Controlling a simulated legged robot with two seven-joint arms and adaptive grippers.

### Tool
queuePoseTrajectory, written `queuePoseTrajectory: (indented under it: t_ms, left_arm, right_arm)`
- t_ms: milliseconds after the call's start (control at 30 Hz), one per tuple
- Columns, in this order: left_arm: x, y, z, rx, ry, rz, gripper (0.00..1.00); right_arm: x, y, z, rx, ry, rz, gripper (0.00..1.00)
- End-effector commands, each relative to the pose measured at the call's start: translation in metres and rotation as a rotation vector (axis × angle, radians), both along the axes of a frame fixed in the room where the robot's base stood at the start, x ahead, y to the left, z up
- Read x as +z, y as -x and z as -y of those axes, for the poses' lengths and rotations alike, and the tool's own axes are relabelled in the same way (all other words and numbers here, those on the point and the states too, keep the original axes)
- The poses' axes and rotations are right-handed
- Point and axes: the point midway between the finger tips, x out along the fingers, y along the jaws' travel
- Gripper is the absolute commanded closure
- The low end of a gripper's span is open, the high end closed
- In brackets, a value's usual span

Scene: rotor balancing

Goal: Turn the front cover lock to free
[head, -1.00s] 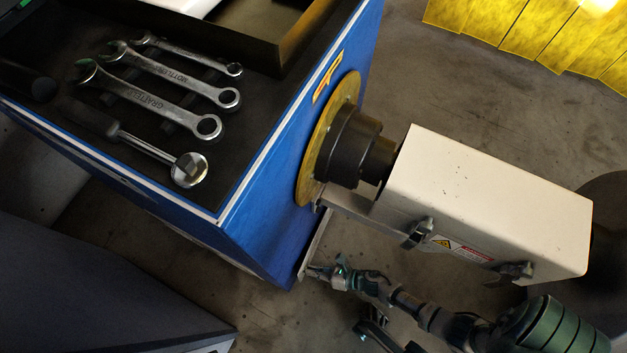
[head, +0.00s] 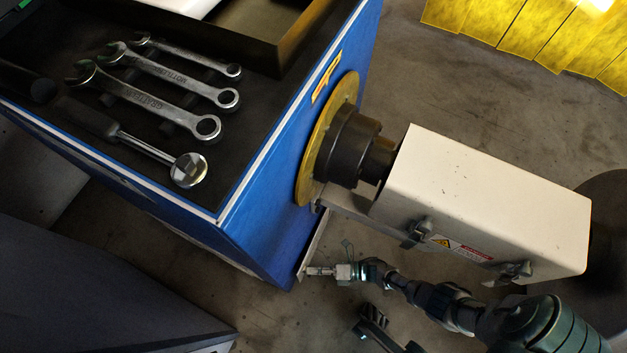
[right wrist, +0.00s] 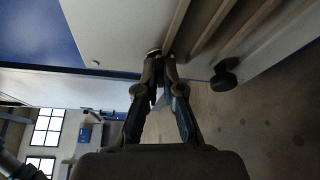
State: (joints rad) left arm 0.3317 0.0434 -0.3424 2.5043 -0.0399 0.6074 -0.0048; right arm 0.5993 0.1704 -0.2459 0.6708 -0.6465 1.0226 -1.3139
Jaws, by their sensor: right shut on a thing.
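My right gripper (head: 322,271) reaches in from the lower right in the head view, at the lower end of the pale panel edge beside the blue cabinet (head: 275,240). It is shut on a small round metal piece (right wrist: 153,52), which seems to be the front cover lock. In the right wrist view, my right gripper (right wrist: 160,62) has its fingertips together at this piece, against a pale panel (right wrist: 125,30). The fingers hide part of the lock, and its turned position cannot be read. My left gripper is not in view.
A white cover (head: 490,190) with two dark latches (head: 418,232) stands above my right arm, by the yellow disc (head: 318,150) and black hub. Wrenches (head: 165,95) lie on the cabinet top. A dark knob (right wrist: 225,80) sits right of the fingers.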

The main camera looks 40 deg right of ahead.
Motion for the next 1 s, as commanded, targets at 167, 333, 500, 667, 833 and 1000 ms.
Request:
queuePoseTrajectory:
  t_ms: [167, 333, 500, 667, 833, 1000]
  left_arm:
    - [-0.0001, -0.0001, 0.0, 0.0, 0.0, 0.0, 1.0]
    - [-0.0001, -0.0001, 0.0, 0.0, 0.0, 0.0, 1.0]
    - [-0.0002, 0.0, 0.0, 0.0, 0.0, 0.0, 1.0]
    - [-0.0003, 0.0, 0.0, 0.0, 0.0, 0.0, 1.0]
    - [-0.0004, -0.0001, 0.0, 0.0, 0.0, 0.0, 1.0]
    - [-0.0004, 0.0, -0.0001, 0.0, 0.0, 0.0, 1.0]
  right_arm:
    - [-0.0023, -0.003, 0.007, -0.013, -0.071, -0.038, 1.0]
    - [-0.0033, -0.0025, 0.0076, -0.014, -0.115, -0.056, 1.0]
    - [-0.0036, -0.0024, 0.0079, -0.014, -0.133, -0.065, 1.0]
    - [-0.0043, -0.0019, 0.0086, -0.016, -0.136, -0.067, 1.0]
    - [-0.0046, -0.0017, 0.0086, -0.016, -0.135, -0.068, 1.0]
    - [-0.0044, -0.0011, 0.0075, -0.013, -0.136, -0.067, 0.69]
